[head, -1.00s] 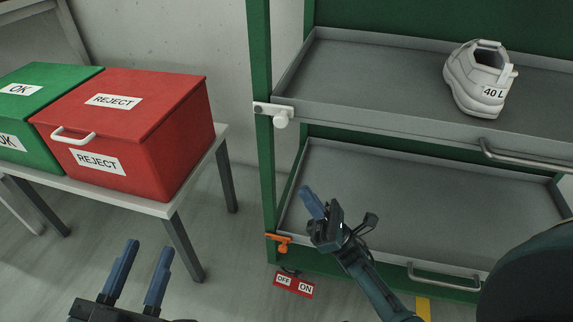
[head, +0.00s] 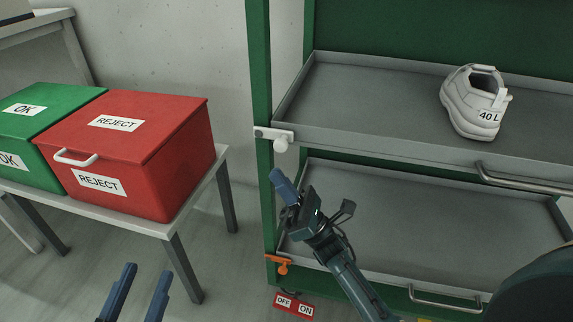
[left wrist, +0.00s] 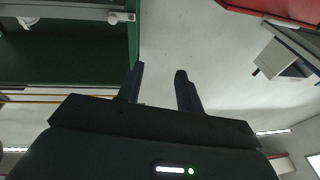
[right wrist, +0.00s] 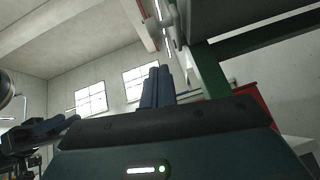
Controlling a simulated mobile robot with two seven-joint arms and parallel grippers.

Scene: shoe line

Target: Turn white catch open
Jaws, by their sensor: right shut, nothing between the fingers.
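The white catch (head: 281,138) sits on the green post at the left front corner of the upper tray (head: 390,150). Its plate lies roughly level, reaching from the post over the tray's edge, with a round knob below. My right gripper (head: 279,180) is shut and empty, its blue fingers pointing up just below the knob, apparently apart from it. Its closed fingers also show in the right wrist view (right wrist: 157,85). My left gripper (head: 145,285) is open and empty at the lower left, before the table. Its spread fingers show in the left wrist view (left wrist: 160,75).
A white shoe (head: 474,102) marked 40 L stands on the upper tray. Below are an empty lower tray (head: 440,225), an orange catch (head: 279,262) and an OFF/ON plate (head: 293,305). Left, a red REJECT box (head: 130,150) and green OK box (head: 45,120) stand on a table.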

